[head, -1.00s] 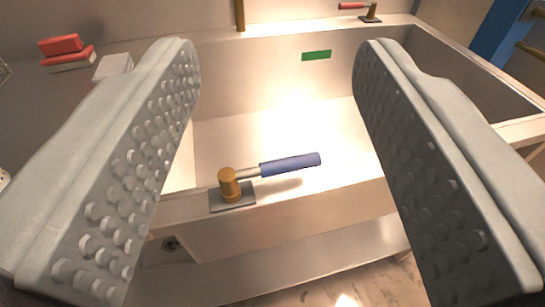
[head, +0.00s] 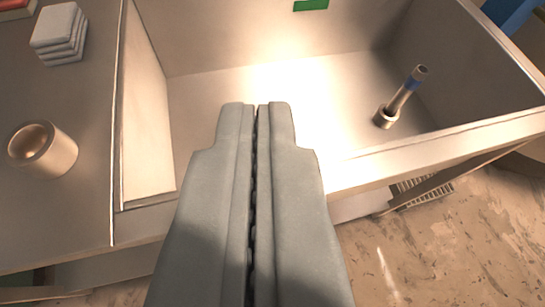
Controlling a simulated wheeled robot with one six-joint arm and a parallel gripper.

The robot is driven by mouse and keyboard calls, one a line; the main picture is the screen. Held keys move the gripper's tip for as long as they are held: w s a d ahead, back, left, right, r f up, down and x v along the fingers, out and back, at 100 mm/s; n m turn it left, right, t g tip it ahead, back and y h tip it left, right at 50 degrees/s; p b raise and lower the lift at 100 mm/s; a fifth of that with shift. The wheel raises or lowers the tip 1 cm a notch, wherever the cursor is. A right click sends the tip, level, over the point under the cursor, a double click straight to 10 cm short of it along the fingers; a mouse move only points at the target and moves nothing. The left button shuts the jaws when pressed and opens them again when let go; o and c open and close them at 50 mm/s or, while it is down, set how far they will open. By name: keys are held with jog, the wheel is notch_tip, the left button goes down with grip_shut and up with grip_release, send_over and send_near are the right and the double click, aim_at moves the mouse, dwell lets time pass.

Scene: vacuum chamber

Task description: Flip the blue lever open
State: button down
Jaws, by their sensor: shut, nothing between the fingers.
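My gripper (head: 256,105) is shut and empty, with its two grey fingers pressed together in the middle of the view. Its tips are over the inside of the open metal chamber (head: 437,143), and its body crosses in front of the chamber's front rim.
A metal tube with a blue band (head: 403,97) leans in the right of the chamber. A copper-coloured cup (head: 43,150) and a white stack (head: 60,33) are on the surface at left. A green label (head: 311,4) marks the back wall. The chamber floor beside my fingers is clear.

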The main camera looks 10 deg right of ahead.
jog(key=w+f+n+g, duration=0.1)
jog(key=w+f+g, duration=0.2)
jog(key=w+g, duration=0.5)
jog(key=w+f+n+g, duration=0.1)
jog(key=w+f+g, duration=0.2)
jog(key=w+g, duration=0.5)
jog(key=shift+a+f+h, duration=0.15)
jog(key=shift+f+h, duration=0.2)
jog(key=shift+h, duration=0.05)
jog(key=shift+f, duration=0.15)
jog(key=s+d+f, duration=0.1)
jog(key=s+f, duration=0.5)
jog(key=f, duration=0.2)
jog(key=shift+s+d+f, duration=0.15)
jog(key=shift+d+f, duration=0.2)
